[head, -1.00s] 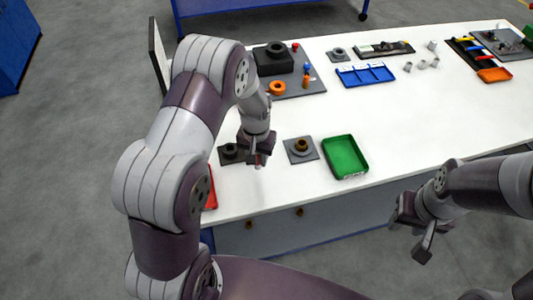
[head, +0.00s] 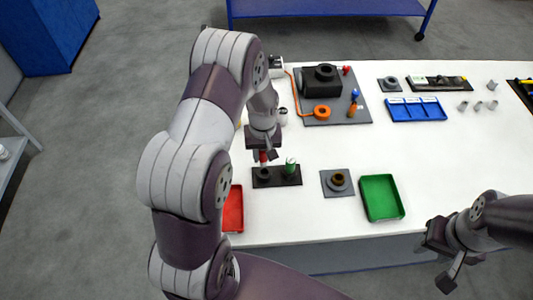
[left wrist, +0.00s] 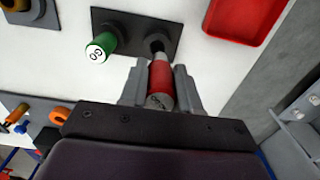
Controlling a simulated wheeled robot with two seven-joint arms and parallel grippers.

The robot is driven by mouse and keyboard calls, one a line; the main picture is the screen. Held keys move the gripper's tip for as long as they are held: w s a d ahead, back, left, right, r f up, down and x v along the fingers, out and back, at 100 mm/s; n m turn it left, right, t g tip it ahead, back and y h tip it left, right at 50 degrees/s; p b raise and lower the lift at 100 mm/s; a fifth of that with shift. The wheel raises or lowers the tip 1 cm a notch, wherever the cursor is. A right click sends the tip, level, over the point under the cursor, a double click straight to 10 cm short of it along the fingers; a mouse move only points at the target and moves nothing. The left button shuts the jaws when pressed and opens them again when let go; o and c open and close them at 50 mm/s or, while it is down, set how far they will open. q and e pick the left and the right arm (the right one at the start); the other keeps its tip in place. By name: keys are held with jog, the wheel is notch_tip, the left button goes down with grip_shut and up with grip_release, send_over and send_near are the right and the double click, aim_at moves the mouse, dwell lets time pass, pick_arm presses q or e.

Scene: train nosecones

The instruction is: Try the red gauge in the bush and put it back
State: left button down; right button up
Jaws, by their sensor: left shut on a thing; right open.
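My left gripper (head: 263,150) is shut on the red gauge (head: 263,157), which also shows between the fingers in the left wrist view (left wrist: 161,82). The gauge's grey end points at the empty left socket of the black stand (head: 282,182). It is at or just above the hole; I cannot tell if it has entered. The green gauge (head: 290,166), marked GO (left wrist: 101,47), stands in the stand's other socket. The brass bush (head: 338,179) sits on a grey plate (head: 329,190) right of the stand. My right gripper (head: 441,259) is open and empty, off the table's front edge.
A red tray (head: 233,210) lies left of the stand, and a green tray (head: 382,198) lies right of the bush. Behind are a grey board (head: 339,111) with a black block and orange ring, and a blue divided tray (head: 416,109). The middle of the table is clear.

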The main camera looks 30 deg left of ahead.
aim_at(264, 166)
pick_arm(q)
jog(key=shift+w+r, duration=0.1)
jog(key=shift+w, duration=0.1)
jog(key=shift+w+a, duration=0.1)
jog(key=shift+w, duration=0.05)
jog(key=shift+f, duration=0.3)
jog(key=shift+f+b, duration=0.75)
jog(key=shift+b, duration=0.25)
notch_tip(264, 166, down, 3)
jog(key=shift+r+b, duration=0.1)
jog(key=shift+b, duration=1.05)
jog(key=shift+f+b, duration=0.85)
jog(key=shift+f, duration=0.5)
pick_arm(e)
jog(key=f, duration=0.5)
jog(key=shift+w+f, duration=0.25)
jog(key=shift+f, duration=0.15)
pick_arm(q)
jog(key=c, duration=0.7)
grip_release()
jog(key=shift+c, duration=0.2)
